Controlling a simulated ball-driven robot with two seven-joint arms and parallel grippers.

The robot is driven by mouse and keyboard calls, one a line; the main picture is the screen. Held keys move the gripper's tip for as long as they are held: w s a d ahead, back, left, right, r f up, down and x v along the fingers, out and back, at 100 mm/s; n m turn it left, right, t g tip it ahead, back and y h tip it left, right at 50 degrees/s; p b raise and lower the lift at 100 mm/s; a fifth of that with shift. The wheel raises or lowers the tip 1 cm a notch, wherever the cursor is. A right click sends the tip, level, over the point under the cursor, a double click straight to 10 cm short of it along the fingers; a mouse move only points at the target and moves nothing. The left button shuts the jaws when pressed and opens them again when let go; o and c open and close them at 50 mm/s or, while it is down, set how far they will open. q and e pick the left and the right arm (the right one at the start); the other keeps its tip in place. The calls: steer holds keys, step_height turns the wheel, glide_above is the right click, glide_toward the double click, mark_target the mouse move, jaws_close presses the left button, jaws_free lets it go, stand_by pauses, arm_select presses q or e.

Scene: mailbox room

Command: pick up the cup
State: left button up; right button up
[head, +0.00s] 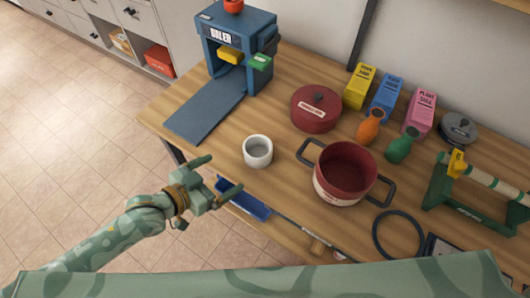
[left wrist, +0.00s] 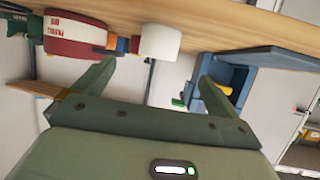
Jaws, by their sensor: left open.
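The cup (head: 257,151) is white and round, with an open top. It stands upright on the wooden table (head: 281,183) near its front edge, left of the red pot. In the left wrist view the cup (left wrist: 160,41) shows beyond the fingers, roughly between them. My left gripper (head: 219,174) is open and empty, in front and to the left of the cup, at the table's front edge. Its fingers (left wrist: 155,70) do not touch the cup. My right gripper is not in view.
A red two-handled pot (head: 338,192) stands close on the cup's right. A blue machine (head: 235,40) with a ramp (head: 205,112) is at the left. Orange (head: 369,128) and green (head: 402,145) bottles stand right.

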mark_target(248, 159)
arm_select(q)
steer(key=b+x, duration=0.1)
steer(key=x, duration=0.3)
steer(key=shift+w+d+f, duration=0.1)
steer(key=shift+w+f, duration=0.05)
steer(key=shift+f, duration=0.1)
steer(key=b+x, duration=0.1)
steer(key=x, duration=0.4)
steer(key=shift+w+d+f, duration=0.15)
steer(key=shift+w+d, duration=0.2)
steer(key=shift+d, duration=0.05)
steer(key=b+x, duration=0.1)
steer(key=x, duration=0.3)
steer(key=shift+b, duration=0.4)
steer(key=shift+w+d+f, duration=0.1)
steer(key=shift+w+d, duration=0.1)
steer(key=shift+w, duration=0.1)
steer(key=shift+s, duration=0.1)
steer(key=shift+c, duration=0.6)
steer(key=c, duration=0.9)
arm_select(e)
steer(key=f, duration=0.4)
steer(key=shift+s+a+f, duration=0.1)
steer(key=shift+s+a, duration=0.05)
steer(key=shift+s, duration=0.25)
